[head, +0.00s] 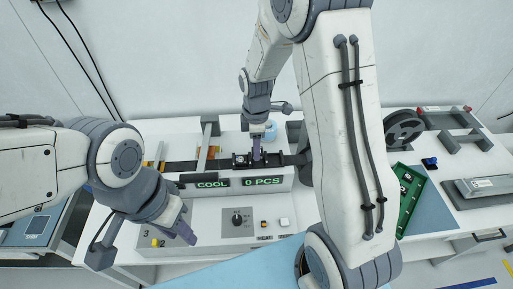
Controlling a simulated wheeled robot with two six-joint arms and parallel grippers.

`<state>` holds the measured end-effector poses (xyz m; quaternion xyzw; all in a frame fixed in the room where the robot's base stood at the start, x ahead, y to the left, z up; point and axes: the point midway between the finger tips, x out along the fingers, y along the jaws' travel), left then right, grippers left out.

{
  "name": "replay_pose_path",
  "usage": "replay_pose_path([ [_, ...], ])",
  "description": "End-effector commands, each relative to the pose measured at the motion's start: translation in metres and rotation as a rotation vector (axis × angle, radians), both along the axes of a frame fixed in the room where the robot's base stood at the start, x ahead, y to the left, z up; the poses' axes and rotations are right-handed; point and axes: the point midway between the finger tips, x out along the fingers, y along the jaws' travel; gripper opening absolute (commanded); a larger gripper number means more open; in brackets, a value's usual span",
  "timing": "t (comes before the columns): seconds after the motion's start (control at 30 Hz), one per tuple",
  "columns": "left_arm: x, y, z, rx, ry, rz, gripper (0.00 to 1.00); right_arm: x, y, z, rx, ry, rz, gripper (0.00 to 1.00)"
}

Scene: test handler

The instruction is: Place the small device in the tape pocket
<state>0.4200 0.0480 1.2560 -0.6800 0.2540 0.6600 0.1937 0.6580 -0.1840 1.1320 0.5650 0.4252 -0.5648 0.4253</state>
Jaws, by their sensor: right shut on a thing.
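A black carrier tape (182,167) runs left to right across the top of the white handler, behind its display. My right gripper (257,157) reaches down from above, its purple fingers at a dark fixture (240,160) on the tape line. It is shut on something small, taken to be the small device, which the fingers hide. The tape pocket under the fingertips is also too small and hidden to make out. My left gripper (187,234) hangs over the front left of the handler, apart from the tape. Its finger opening cannot be made out.
A black knob (238,219) is on the front panel. A green tray (412,205) with small parts, a dark reel (404,128) and a grey box (483,189) stand at right. My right arm blocks the middle right.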

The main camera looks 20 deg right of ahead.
Motion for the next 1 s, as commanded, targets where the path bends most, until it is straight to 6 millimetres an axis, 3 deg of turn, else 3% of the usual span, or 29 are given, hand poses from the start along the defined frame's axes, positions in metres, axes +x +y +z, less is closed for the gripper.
replay_pose_path([
  [0.2,0.0,0.0,0.011,0.0,0.0,0.001,0.37,0.0,-0.001,-0.02,0.0,0.001,0.0,0.0],
  [0.93,0.0,0.0,0.002,0.0,0.0,0.0,0.37,0.0,-0.001,-0.033,0.0,0.0,0.0,0.0],
  [0.97,0.0,0.0,0.002,0.0,0.0,0.0,0.37,0.0,-0.001,-0.033,0.0,0.0,0.0,0.47],
  [1.0,0.0,0.0,0.002,0.0,0.0,0.0,0.37,0.0,-0.001,-0.033,0.0,0.0,0.0,0.63],
])
